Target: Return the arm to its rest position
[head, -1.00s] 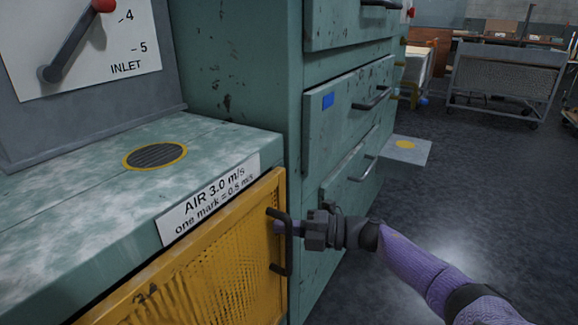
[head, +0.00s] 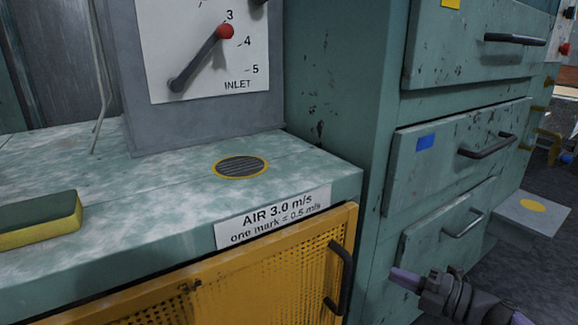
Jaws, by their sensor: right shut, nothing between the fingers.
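My right gripper (head: 405,279) is at the lower right of the head view, with dark grey knuckles and a purple finger end. It is shut and empty. It is to the right of the black handle (head: 346,278) on the yellow perforated door (head: 255,288), apart from it in the picture. The door looks closed. Most of my right arm is cut off by the frame's lower edge. My left gripper is not in view.
A green cabinet with drawers (head: 455,150) stands close behind my right gripper. The bench top (head: 150,185) holds a yellow-green sponge (head: 40,222) and a round vent (head: 241,167). A lever with a red knob (head: 225,31) is above. Open floor (head: 530,265) is at right.

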